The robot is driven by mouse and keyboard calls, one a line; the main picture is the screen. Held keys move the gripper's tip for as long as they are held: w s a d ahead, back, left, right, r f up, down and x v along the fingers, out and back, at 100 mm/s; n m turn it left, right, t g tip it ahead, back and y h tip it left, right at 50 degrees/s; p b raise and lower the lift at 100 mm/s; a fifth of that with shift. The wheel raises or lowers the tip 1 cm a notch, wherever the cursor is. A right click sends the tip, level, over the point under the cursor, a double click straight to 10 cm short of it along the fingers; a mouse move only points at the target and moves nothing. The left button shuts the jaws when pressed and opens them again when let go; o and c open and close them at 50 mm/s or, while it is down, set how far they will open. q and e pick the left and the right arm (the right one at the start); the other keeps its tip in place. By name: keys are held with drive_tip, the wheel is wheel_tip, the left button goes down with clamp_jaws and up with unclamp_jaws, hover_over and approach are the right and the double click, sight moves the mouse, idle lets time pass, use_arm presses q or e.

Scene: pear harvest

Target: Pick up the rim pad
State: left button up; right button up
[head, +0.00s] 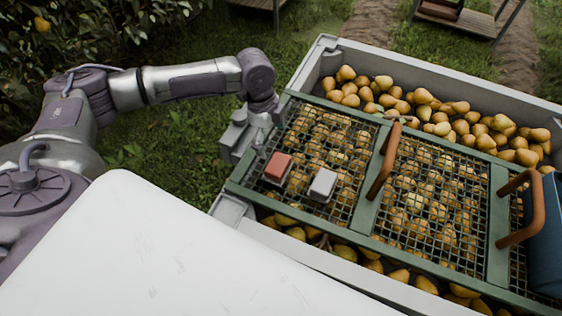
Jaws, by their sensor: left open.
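A dark blue padded piece (545,240) lies at the right edge of the picture, cut off by the frame. A small block with a red top (278,167) and a small block with a light grey top (323,184) rest on the green-framed mesh lid (367,208). I cannot tell for certain which of these is the rim pad. My left gripper (240,140) is open and points down at the lid's left edge, left of the red-topped block and apart from it. It is far from the blue piece. My right gripper is not in view.
A large grey crate (328,57) full of pears (420,97) stands under the lid. Two brown handles (383,165) (520,210) rise from the lid. A white surface (140,250) fills the lower left. Grass lies left of the crate; bushes (80,40) stand behind my left arm.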

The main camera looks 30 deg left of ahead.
use_arm(q)
hover_over(277, 163)
drive_tip(key=f, duration=0.4)
drive_tip(key=shift+s+a+f, duration=0.3)
drive_tip(key=shift+f, duration=0.1)
drive_tip(key=shift+w+f, duration=0.1)
drive_tip(key=shift+f, duration=0.25)
drive_tip(key=shift+d+f, duration=0.1)
drive_tip(key=shift+f, duration=0.15)
drive_tip(key=f, duration=0.4)
drive_tip(key=shift+w+d+f, duration=0.15)
drive_tip(key=shift+d, duration=0.1)
drive_tip(key=shift+d+f, duration=0.1)
drive_tip(key=shift+f, duration=0.3)
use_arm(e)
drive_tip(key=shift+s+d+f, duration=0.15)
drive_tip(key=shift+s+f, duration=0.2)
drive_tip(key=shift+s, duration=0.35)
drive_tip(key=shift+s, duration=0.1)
use_arm(q)
drive_tip(key=shift+c, duration=1.2)
drive_tip(key=c, duration=0.8)
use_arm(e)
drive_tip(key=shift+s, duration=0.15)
